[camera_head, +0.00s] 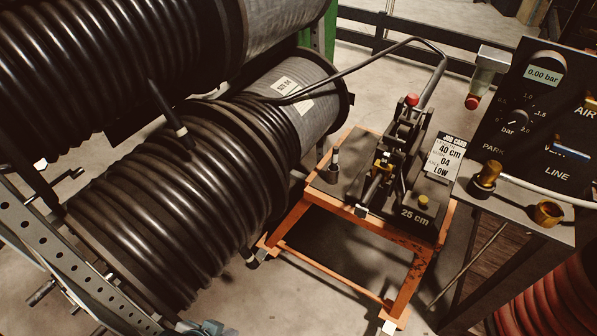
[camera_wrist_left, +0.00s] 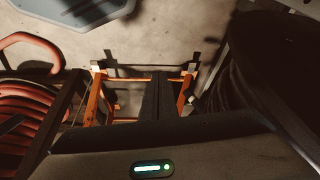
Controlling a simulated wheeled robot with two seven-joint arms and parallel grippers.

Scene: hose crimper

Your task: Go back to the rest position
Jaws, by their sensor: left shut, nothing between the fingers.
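My left gripper (camera_wrist_left: 159,76) shows in the left wrist view as a dark bar with its fingers together and nothing between them. It points toward an orange-legged stand (camera_wrist_left: 189,92), seen from above, with floor around it. In the head view the same kind of orange stand (camera_head: 408,285) carries the crimper (camera_head: 400,150), which has a red-knobbed lever. Neither gripper can be made out in the head view. My right gripper is in neither view.
Large black hose reels (camera_head: 190,200) fill the left. A hose runs over to the crimper. A job card (camera_head: 446,155) stands beside it. A control panel (camera_head: 530,120) reads 0.00 bar at the right. Red hose (camera_head: 555,305) lies lower right. A grey perforated rack (camera_head: 75,265) edges lower left.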

